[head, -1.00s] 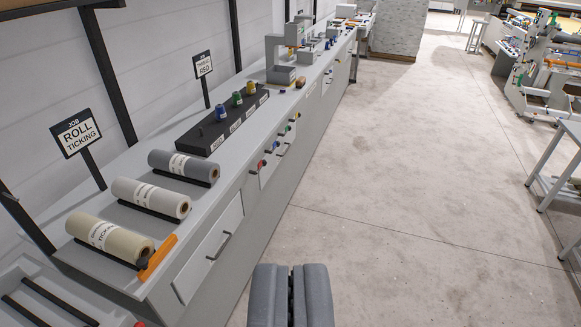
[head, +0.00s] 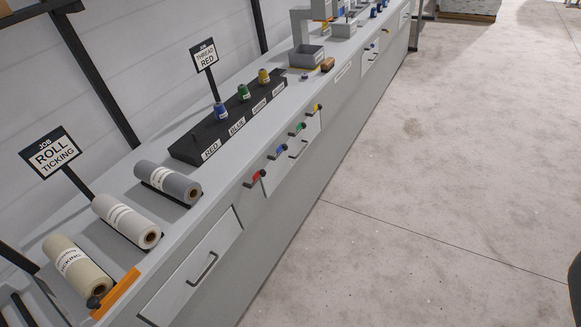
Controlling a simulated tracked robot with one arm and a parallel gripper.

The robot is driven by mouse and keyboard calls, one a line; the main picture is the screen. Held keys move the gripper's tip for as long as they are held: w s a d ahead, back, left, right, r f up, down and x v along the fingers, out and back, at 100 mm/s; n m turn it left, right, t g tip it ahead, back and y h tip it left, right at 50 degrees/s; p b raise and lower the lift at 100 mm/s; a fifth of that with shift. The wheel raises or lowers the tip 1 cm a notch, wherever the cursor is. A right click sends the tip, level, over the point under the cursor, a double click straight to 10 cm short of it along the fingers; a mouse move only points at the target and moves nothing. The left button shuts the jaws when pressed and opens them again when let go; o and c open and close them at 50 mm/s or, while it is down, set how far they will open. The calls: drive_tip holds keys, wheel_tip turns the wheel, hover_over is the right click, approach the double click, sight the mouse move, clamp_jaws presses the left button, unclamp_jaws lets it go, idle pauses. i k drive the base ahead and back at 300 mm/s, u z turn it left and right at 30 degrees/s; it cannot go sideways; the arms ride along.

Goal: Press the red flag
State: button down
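The red flag (head: 257,178) is a small red tab with a dark lever on the front face of the long grey counter (head: 262,222). It is the nearest in a row of coloured flags, above and right of a drawer with a dark handle. Beyond it along the front are a blue flag (head: 281,151), a green flag (head: 298,129) and a yellow flag (head: 316,109). Nothing touches the red flag. My gripper's fingers do not show. Only a dark rounded edge, which seems to be part of me, shows at the right border.
A black rack (head: 190,150) labelled RED, BLUE and more holds thread spools. Several fabric rolls (head: 168,183) lie nearer, by an orange bar (head: 117,293). Signs read THREAD RED (head: 205,57) and ROLL TICKING (head: 50,153). The concrete floor (head: 430,190) at right is clear.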

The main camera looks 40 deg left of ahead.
sight(261, 173)
drive_tip(key=u, duration=0.5)
drive_tip(key=i, duration=1)
drive_tip(key=u, duration=0.85)
